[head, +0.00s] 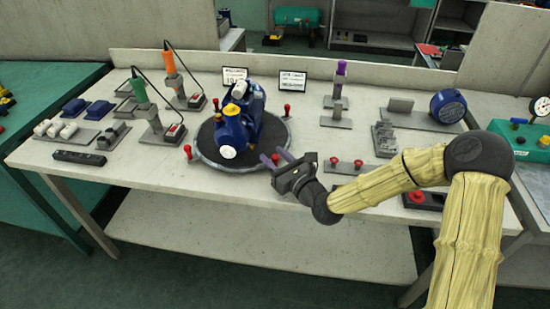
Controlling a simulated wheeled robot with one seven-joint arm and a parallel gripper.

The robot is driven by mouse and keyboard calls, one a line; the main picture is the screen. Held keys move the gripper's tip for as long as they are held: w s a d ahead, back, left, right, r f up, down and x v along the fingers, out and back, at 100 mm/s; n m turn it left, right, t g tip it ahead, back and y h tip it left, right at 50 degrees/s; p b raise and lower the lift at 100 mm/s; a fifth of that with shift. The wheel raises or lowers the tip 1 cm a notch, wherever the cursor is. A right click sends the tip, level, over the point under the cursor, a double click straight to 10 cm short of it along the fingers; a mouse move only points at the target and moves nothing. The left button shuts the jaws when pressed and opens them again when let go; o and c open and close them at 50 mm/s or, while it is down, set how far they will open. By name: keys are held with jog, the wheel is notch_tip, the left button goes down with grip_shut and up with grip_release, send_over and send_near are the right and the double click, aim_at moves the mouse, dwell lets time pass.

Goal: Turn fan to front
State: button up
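A blue pump unit (238,122) stands on a round dark grey turntable (205,150) on the bench. It has a pale round face (228,152) at the near end and a pale part (240,89) on top at the far end. I cannot tell which part is the fan. Red-topped pegs stand around the turntable's rim, such as one at its near left (188,152). My gripper (276,158) is at the turntable's near right edge. Its two purple fingertips are apart. A small dark or reddish thing seems to show between them, too small to tell whether it is touched.
Orange (169,62) and green (139,90) corded tools stand on the left. A purple-topped tool (341,68) and a blue round part (448,106) are on the right.

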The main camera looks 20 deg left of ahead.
grip_shut()
jog(key=shift+w, duration=0.1)
dwell(0.3)
